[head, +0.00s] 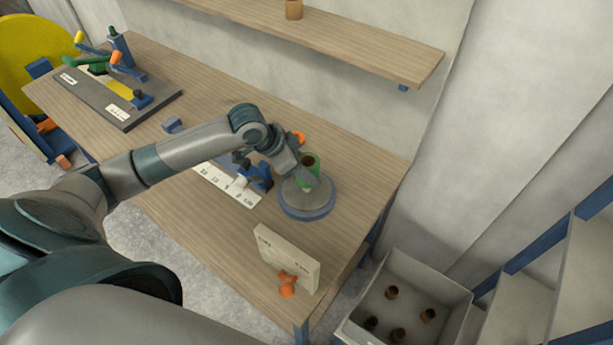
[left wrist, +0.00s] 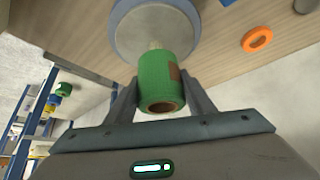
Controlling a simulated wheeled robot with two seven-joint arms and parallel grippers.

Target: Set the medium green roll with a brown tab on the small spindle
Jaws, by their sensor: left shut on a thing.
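The green roll (head: 311,161) with a brown core is between the fingers of my left gripper (head: 308,175), above the round grey base (head: 306,203) on the table. In the left wrist view the green roll (left wrist: 161,80) has a brown tab (left wrist: 175,73) on its right side, and my left gripper (left wrist: 160,100) is shut on it. A short pale post (left wrist: 154,46) shows between the roll and the round base (left wrist: 157,28). I cannot tell whether the roll is around the post or just above it. My right gripper is not in view.
A blue tool with a white ruler strip (head: 228,185) is left of the base. An orange ring (left wrist: 257,39) lies near the base. A pale upright board (head: 287,258) stands at the front. A grey bin (head: 432,278) with several brown cores is on the right. A shelf (head: 350,42) runs behind.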

